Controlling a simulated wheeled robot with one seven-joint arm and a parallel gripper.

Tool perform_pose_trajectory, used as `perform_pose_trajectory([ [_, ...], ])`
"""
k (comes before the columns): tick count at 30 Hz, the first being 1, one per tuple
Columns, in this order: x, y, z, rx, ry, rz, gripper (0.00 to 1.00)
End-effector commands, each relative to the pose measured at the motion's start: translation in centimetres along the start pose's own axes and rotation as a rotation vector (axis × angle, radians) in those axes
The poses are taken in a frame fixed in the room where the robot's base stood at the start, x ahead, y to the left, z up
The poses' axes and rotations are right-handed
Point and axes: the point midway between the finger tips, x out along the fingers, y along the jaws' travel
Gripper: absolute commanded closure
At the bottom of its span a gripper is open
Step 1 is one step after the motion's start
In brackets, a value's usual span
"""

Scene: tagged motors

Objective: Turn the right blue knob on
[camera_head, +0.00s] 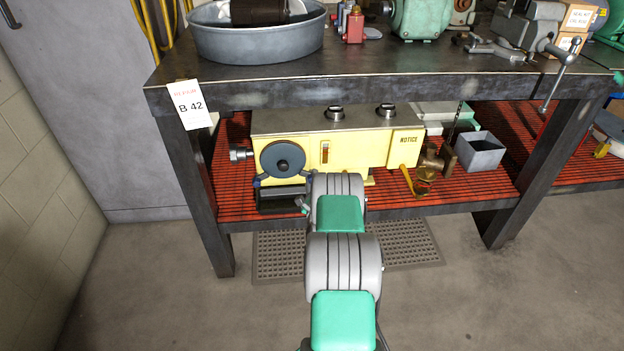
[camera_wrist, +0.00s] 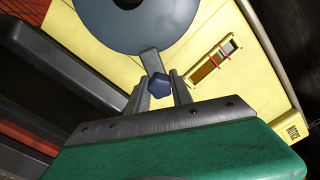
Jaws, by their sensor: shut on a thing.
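A yellow machine (camera_head: 347,150) sits on the red lower shelf of the workbench. It has a large grey-blue round dial (camera_head: 283,159) on its front. The wrist view shows a small dark blue knob (camera_wrist: 157,85) just below the dial (camera_wrist: 138,22), between my two fingertips. My gripper (camera_wrist: 158,94) is shut on this knob. In the head view my arm hides most of my gripper and this knob. Another small blue part (camera_head: 257,182) shows at the lower left of the dial.
The bench top (camera_head: 250,85) overhangs the shelf (camera_head: 460,185), and its legs stand on both sides. A grey open box (camera_head: 480,152) and a brass part (camera_head: 428,163) stand right of the machine. A dark block (camera_head: 280,197) lies below the dial.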

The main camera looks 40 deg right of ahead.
Motion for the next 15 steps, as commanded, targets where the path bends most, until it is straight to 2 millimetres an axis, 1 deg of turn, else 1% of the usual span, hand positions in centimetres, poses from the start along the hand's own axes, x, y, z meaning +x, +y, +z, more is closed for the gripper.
perform_pose_trajectory([
  [6, 0.08, -0.08, 0.11, 0.073, 0.0, -0.002, 1.0],
  [15, 0.09, -0.07, 0.1, 0.099, 0.0, -0.002, 1.0],
])
